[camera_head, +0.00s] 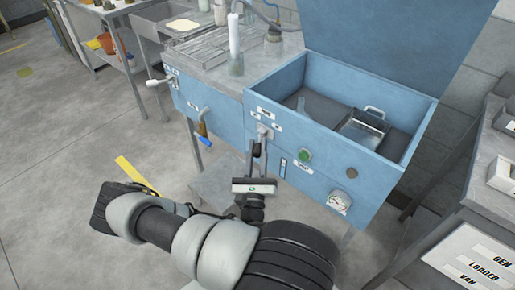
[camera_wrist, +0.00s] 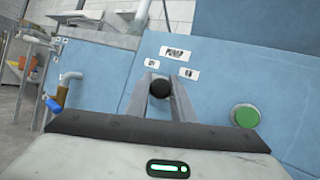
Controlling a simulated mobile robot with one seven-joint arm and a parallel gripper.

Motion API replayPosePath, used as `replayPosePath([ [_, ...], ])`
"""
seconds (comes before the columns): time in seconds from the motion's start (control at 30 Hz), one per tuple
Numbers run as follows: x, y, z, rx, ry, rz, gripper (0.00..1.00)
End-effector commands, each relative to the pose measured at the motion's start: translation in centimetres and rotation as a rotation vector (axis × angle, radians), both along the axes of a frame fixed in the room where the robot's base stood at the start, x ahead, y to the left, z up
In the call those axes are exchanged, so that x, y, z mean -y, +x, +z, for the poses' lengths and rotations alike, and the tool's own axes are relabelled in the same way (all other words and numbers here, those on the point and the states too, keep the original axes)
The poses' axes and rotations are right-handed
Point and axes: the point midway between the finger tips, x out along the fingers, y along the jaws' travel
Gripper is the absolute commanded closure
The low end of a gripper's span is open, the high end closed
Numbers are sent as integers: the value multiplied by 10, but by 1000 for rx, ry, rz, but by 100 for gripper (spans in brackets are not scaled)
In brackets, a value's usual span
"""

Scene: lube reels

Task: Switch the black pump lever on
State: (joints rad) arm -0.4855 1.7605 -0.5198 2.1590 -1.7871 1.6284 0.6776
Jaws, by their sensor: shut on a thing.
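The black pump lever shows in the wrist view as a round black knob (camera_wrist: 160,88) on the blue panel, below a "PUMP" label (camera_wrist: 173,52). Two smaller labels sit beneath it, the right one reading "ON" (camera_wrist: 189,74); the knob is nearer the left one (camera_wrist: 152,63). My gripper (camera_wrist: 160,92) has a grey finger on each side of the knob and is shut on it. In the head view my gripper (camera_head: 257,150) reaches the front of the blue cabinet (camera_head: 232,122); the lever is largely hidden there by the fingers.
A green button (camera_head: 304,154) and a gauge (camera_head: 339,203) are on the panel to the right. The open blue bin (camera_head: 300,75) above holds a metal container (camera_head: 363,130). The floor at left is clear.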

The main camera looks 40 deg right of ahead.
Motion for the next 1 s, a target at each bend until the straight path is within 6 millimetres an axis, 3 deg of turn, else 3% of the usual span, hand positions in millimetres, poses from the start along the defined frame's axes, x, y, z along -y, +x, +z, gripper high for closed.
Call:
replayPosePath([
  [0.07, 1, -1, -1, -2, 2, -3, 100],
  [0.1, 1, -1, -1, -2, 2, -3, 75],
  [0.2, 1, -1, -1, -2, 2, -3, 60],
  [0.63, -7, -8, -5, -2, 1, -2, 60],
  [1.0, -62, -64, -37, -4, 2, 1, 60],
])
